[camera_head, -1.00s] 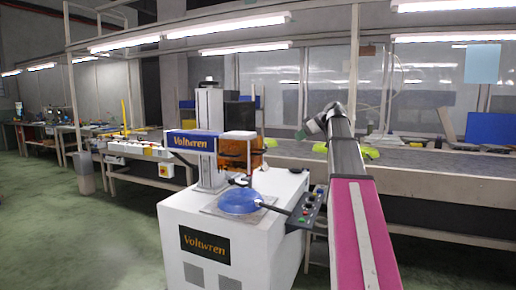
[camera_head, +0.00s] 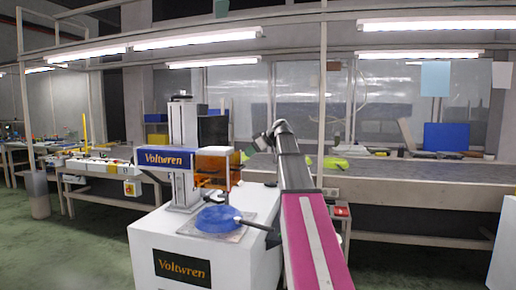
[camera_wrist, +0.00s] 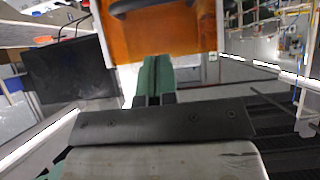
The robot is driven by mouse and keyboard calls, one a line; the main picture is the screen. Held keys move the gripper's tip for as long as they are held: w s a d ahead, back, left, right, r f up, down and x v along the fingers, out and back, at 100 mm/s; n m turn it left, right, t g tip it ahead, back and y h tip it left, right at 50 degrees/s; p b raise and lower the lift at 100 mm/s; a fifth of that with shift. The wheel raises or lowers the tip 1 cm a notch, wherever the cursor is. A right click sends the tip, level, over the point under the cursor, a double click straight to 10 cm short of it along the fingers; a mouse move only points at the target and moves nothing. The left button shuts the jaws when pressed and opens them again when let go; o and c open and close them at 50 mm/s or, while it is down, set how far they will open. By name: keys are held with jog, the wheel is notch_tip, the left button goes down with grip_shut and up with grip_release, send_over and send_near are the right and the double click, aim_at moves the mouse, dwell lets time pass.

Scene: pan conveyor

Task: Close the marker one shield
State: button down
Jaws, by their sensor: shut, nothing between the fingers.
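The marker is a white Voltwren machine (camera_head: 160,235) with a blue-labelled head on a column. Its orange translucent shield (camera_head: 212,170) hangs at the head, above a blue pan (camera_head: 217,219) on the work plate. In the wrist view the orange shield (camera_wrist: 160,32) fills the top middle. My gripper (camera_wrist: 154,62) has its green fingers together with nothing between them. The fingertips overlap the shield's lower edge in that view; whether they touch it I cannot tell. In the head view my arm reaches forward right of the shield, and the fingers are not clear.
The pan's dark handle (camera_head: 257,224) sticks out to the right toward my arm. A long grey bench (camera_head: 400,170) with yellow-green items runs behind. A dark panel (camera_wrist: 68,70) stands left of the shield in the wrist view. Green floor (camera_head: 70,250) is open at the left.

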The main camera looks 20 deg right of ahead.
jog(key=f, duration=0.1)
jog(key=a+f, duration=0.1)
jog(key=f, duration=0.1)
jog(key=w+f, duration=0.1)
jog(key=f, duration=0.1)
jog(key=shift+a, duration=0.4)
notch_tip(320, 180, down, 14)
dwell(0.4)
jog(key=shift+r, duration=0.1)
jog(key=shift+r, duration=0.1)
